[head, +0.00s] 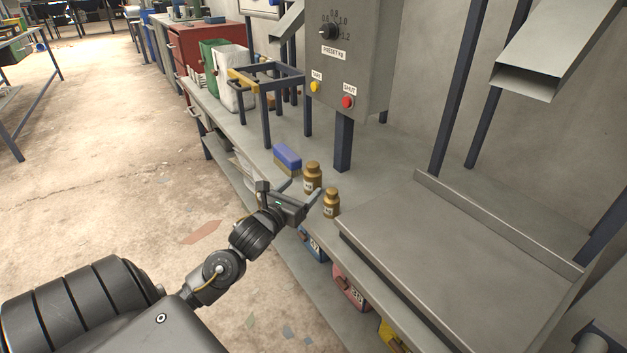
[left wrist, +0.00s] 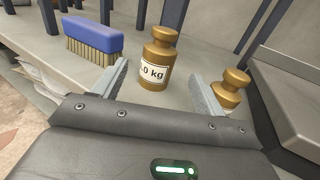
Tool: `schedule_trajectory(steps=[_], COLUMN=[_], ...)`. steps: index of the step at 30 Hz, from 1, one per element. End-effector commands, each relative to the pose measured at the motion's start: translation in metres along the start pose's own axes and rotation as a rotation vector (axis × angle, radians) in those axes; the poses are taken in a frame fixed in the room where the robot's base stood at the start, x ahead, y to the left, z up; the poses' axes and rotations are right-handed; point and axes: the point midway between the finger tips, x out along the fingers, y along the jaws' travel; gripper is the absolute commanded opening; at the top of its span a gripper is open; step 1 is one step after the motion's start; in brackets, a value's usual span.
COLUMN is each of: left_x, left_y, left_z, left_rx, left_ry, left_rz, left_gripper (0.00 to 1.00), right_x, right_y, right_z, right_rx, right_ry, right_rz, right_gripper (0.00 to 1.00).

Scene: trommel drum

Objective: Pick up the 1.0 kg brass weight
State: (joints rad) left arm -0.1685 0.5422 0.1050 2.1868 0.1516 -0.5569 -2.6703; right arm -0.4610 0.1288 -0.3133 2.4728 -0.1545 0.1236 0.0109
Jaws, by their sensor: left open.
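A brass weight (head: 312,181) stands upright on the bench; in the left wrist view this weight (left wrist: 157,68) shows a white label reading ".0 kg", its first digit not clear. A smaller-looking brass weight (head: 331,207) stands to its right; in the left wrist view it (left wrist: 234,86) is partly hidden by the right finger. My left gripper (head: 304,188) is open and empty at the bench edge. Its fingers (left wrist: 158,73) point at the labelled weight, which appears between and just beyond the tips. My right gripper is not in view.
A blue brush (head: 287,157) lies left of the weights. A raised metal tray (head: 470,250) is close on the right. The grey control box (head: 345,60) stands behind on a post.

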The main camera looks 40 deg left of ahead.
Motion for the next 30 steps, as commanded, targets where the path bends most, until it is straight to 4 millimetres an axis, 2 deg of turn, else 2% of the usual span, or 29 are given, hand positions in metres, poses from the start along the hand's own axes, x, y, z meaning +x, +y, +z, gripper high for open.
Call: schedule_trajectory(steps=[4,11,21,30], left_x=[0.017,0.023,0.068,0.072], left_y=[0.000,0.000,0.001,0.001], left_z=[0.000,0.000,0.004,0.004], left_rx=[-0.002,-0.002,-0.003,-0.003], left_ry=[-0.001,0.000,-0.001,0.000], left_rz=[0.001,0.000,0.000,0.000], left_gripper=[0.72,0.72,0.72,0.72], right_x=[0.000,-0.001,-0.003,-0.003], right_y=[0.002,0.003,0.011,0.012], right_z=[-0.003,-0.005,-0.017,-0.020], right_rx=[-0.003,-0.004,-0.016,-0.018], right_ry=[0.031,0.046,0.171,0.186], right_rz=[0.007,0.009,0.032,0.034], right_gripper=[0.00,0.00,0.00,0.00])
